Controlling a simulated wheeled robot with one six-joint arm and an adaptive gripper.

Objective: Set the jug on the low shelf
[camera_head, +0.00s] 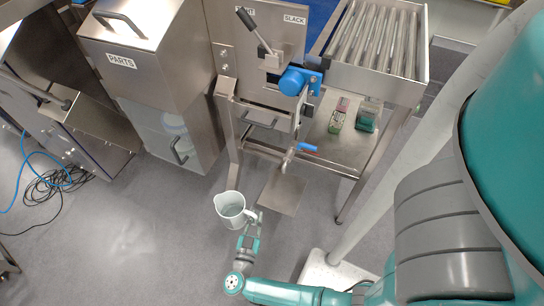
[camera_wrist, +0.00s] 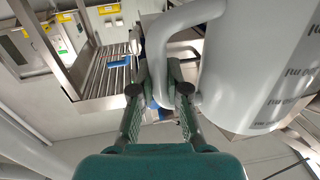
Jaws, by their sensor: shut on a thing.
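The jug (camera_head: 228,201) is pale grey-white with an open top, and it is left of centre below the cabinet front in the head view. My gripper (camera_head: 254,226) is shut on the jug's handle from the lower right. In the wrist view the jug (camera_wrist: 265,70) fills the right side, with graduation print on its wall. Its looped handle is between my gripper's fingertips (camera_wrist: 160,92). A flat metal lower shelf (camera_head: 318,153) runs under the roller table. A small metal plate (camera_head: 282,193) sits lower, below a blue-handled tap. I cannot tell what is in the jug.
The blue-handled tap (camera_head: 306,147) and table legs (camera_head: 355,190) are near the small plate. The PARTS cabinet (camera_head: 160,75) stands left. Cables (camera_head: 55,180) lie on the left floor. Open floor (camera_head: 130,240) surrounds the jug's left.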

